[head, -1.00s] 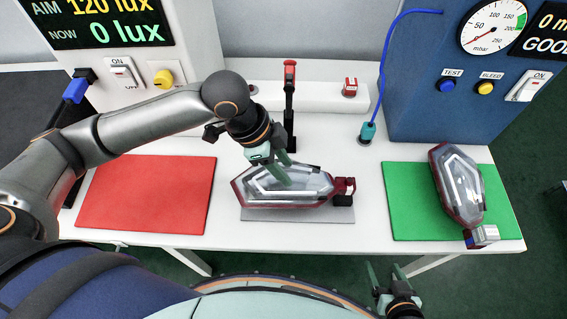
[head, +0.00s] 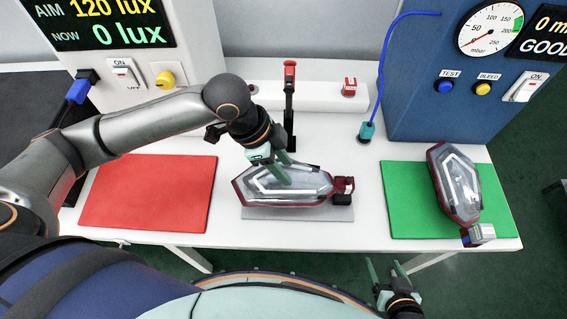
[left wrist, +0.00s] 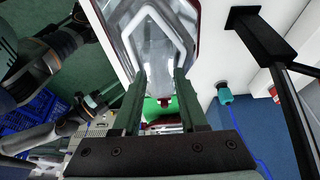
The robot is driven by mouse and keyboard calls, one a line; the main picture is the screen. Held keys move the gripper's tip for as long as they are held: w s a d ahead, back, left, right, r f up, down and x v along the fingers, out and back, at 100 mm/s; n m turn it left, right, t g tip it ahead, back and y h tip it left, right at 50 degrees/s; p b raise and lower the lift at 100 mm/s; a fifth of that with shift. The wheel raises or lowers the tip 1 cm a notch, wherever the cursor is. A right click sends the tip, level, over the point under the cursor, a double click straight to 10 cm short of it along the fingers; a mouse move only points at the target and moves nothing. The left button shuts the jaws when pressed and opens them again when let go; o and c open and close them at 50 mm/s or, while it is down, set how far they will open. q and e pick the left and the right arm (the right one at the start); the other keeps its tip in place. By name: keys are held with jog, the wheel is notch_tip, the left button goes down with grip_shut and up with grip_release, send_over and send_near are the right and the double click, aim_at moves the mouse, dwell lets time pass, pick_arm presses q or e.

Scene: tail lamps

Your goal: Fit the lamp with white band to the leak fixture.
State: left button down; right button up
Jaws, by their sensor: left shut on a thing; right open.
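A clear lamp with a dark red rim (head: 270,186) lies at the grey plate of the fixture (head: 300,213), its dark connector end to the right. My left gripper (head: 285,180) is shut on this lamp from above; the lamp also fills the top of the left wrist view (left wrist: 150,35) between my fingers (left wrist: 158,100). Whether it touches the plate I cannot tell. A second lamp (head: 457,185) lies on the green mat, with a pale band (head: 484,233) at its connector end. My right gripper (head: 385,275) is open and empty in front of the table.
A black upright clamp with a red tip (head: 289,100) stands behind the lamp. A red button (head: 349,87) and a teal hose plug (head: 367,131) are behind to the right. The red mat (head: 150,195) is empty. The green mat (head: 410,220) has bare room left of its lamp.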

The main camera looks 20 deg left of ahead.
pick_arm(q)
jog(key=shift+r+p, duration=0.1)
jog(key=shift+p, duration=0.35)
jog(key=shift+f, duration=0.3)
jog(key=shift+f, duration=1.15)
jog(key=shift+c, duration=1.8)
grip_release()
jog(key=shift+f, duration=0.1)
jog(key=v, duration=1.2)
jog(key=shift+a+r+p, duration=0.15)
jog(key=shift+r+p, duration=0.15)
jog(key=shift+p, duration=0.05)
